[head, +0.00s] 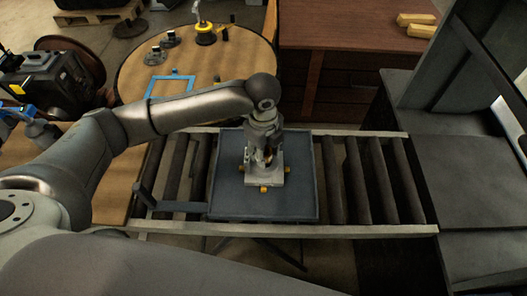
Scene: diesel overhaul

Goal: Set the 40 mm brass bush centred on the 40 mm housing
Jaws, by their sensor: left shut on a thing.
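My left gripper (266,156) points down over the middle of a dark tray (226,195). It is shut on the brass bush (268,157), of which only a small coppery patch shows between the fingers. Right below is a light grey block, the housing (264,180), on the tray. The gripper hides the top of the housing, so I cannot tell whether the bush touches it or is centred. Small brass-coloured pieces (264,188) sit around the housing's edges. My right gripper is not in view.
The tray rests on a roller conveyor (380,180) with bare rollers on both sides. Behind stand a round wooden table (135,75) with a blue frame (170,85) and a brown cabinet (340,30). A dark machine (465,150) borders the right. The tray around the housing is clear.

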